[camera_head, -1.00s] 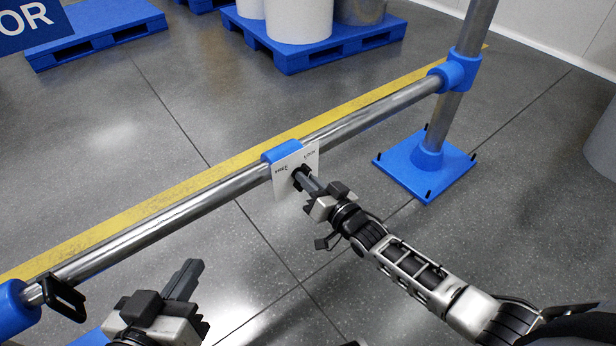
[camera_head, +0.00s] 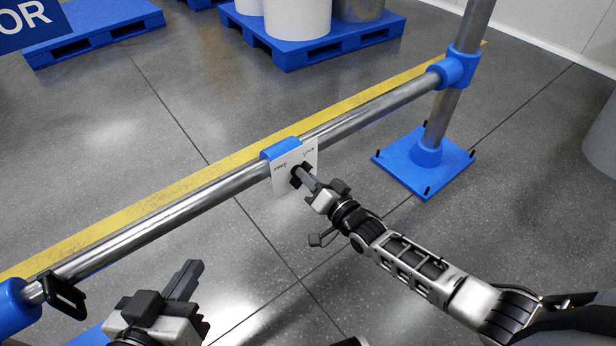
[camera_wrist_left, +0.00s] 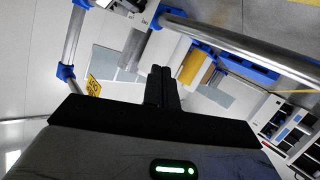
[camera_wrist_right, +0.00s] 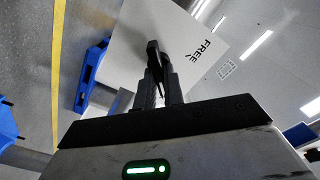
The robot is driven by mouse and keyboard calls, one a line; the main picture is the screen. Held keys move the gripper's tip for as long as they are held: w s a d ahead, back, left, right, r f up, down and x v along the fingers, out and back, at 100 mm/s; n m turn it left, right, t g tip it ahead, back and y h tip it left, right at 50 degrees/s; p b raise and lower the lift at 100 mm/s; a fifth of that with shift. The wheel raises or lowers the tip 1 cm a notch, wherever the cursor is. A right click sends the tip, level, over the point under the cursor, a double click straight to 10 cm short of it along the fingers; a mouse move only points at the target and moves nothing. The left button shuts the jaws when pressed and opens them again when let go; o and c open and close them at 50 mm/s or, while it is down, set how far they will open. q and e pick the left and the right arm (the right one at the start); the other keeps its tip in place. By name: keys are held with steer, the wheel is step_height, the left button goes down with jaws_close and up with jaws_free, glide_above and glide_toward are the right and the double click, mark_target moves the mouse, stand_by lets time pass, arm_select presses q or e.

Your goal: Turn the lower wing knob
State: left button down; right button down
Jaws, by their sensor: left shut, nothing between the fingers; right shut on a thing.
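The dark wing knob (camera_head: 297,174) is on a white plate (camera_head: 280,185) marked FREE and LOCK, which hangs from a blue clamp on the lower rail. My right gripper (camera_head: 307,181) is shut on the knob, and its fingers partly hide it. In the right wrist view the knob (camera_wrist_right: 153,52) shows at the fingertips, with the plate (camera_wrist_right: 190,40) and the word FREE behind it. My left gripper (camera_head: 191,268) is shut and empty, in front of and below the rail. Its closed fingers (camera_wrist_left: 162,78) also show in the left wrist view.
The metal rail (camera_head: 205,193) runs from a blue joint at lower left to an upright post (camera_head: 462,60) on a blue base (camera_head: 410,165). A black bracket (camera_head: 62,296) hangs near the rail's left end. Blue pallets (camera_head: 300,48) stand behind a yellow floor line.

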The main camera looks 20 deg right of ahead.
arm_select(q)
steer(key=shift+r, duration=0.1)
arm_select(e)
steer(key=c, duration=1.5)
jaws_free()
steer(key=shift+s, duration=0.1)
